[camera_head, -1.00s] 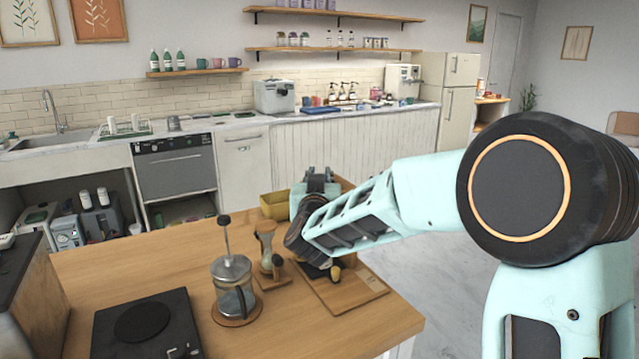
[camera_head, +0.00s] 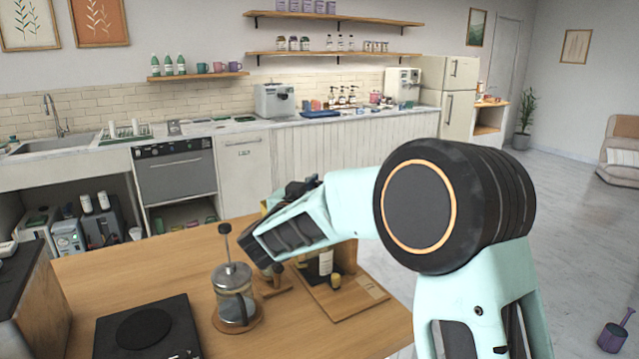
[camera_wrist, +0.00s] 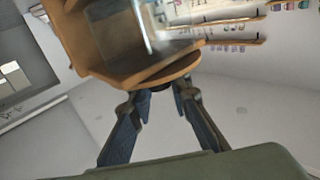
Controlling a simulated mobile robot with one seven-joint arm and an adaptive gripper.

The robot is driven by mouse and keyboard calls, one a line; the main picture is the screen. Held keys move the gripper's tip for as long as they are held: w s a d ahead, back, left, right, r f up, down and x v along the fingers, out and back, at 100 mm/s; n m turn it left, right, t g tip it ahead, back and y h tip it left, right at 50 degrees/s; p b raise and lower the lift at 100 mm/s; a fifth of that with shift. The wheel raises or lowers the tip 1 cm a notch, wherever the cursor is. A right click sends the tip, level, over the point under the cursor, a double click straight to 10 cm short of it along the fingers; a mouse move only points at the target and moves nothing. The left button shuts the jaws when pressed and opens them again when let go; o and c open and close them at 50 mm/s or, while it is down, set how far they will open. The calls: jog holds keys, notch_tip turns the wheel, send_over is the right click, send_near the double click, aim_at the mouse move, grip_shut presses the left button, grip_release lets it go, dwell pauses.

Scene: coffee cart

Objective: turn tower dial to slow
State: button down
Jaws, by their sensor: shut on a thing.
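The wooden tower shows tilted in the wrist view (camera_wrist: 85,40), with blurred clear glass in its frame. In the head view its lower part, a wooden base board (camera_head: 350,305) with a dark bottle-like vessel (camera_head: 326,262), shows behind my forearm. My gripper (camera_wrist: 162,90) has both fingertips against the underside of the tower's round wooden edge (camera_wrist: 172,72), apart from each other, shut on what appears to be the dial. The dial's face and its slow mark cannot be made out. In the head view my wrist hides the fingers and the tower's upper part.
A French press (camera_head: 233,295) stands on the wooden counter close to my wrist. A black hot plate (camera_head: 147,330) lies at the front left. The counter's right edge is near the base board, with open floor (camera_head: 575,220) beyond.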

jog(key=c, duration=1.8)
grip_release()
jog(key=shift+o, duration=0.2)
jog(key=v, duration=1.2)
